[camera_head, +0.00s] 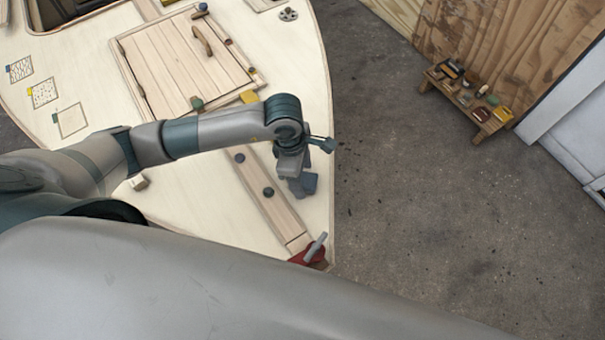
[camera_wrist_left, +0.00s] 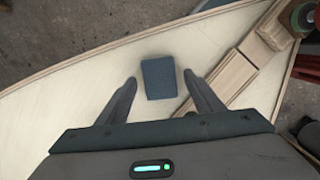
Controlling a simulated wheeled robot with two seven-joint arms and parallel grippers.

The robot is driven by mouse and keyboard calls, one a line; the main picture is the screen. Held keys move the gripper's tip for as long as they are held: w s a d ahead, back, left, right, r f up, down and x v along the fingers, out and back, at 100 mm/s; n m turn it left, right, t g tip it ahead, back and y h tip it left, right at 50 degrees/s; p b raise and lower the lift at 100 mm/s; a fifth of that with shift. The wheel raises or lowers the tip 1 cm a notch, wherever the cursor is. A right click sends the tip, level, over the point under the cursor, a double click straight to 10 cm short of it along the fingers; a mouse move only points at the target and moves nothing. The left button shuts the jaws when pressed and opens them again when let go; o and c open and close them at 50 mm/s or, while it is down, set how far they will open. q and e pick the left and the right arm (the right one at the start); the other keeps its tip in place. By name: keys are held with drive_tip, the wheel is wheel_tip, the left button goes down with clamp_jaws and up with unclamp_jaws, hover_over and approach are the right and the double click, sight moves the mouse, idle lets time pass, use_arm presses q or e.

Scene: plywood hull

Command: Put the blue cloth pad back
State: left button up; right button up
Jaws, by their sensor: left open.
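The blue cloth pad (camera_wrist_left: 158,78) is a small dark blue-grey rectangle on the pale plywood deck (camera_wrist_left: 90,85), near its edge. In the head view the pad (camera_head: 309,183) shows partly behind my left gripper (camera_head: 295,184). In the left wrist view the two fingers of my left gripper (camera_wrist_left: 160,82) are spread, one on each side of the pad, with gaps between. I cannot tell how far the fingertips are above the deck. My right gripper is not in view.
A wooden rail (camera_head: 268,196) with dark knobs runs beside the pad, ending near a red fitting (camera_head: 308,254). A slatted hatch (camera_head: 178,62) lies farther back. Outlined squares, one plain (camera_head: 72,120), are at left. A low bench (camera_head: 468,100) with small items stands on the floor.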

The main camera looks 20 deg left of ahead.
use_arm(q)
wheel_tip(320, 180, up, 12)
drive_tip(key=a+b, duration=0.1)
drive_tip(key=b, duration=0.1)
drive_tip(key=shift+a+f+b, duration=0.25)
drive_tip(key=shift+a+b, duration=0.1)
drive_tip(key=shift+a, duration=0.05)
drive_tip(key=shift+s, duration=0.1)
idle(0.4)
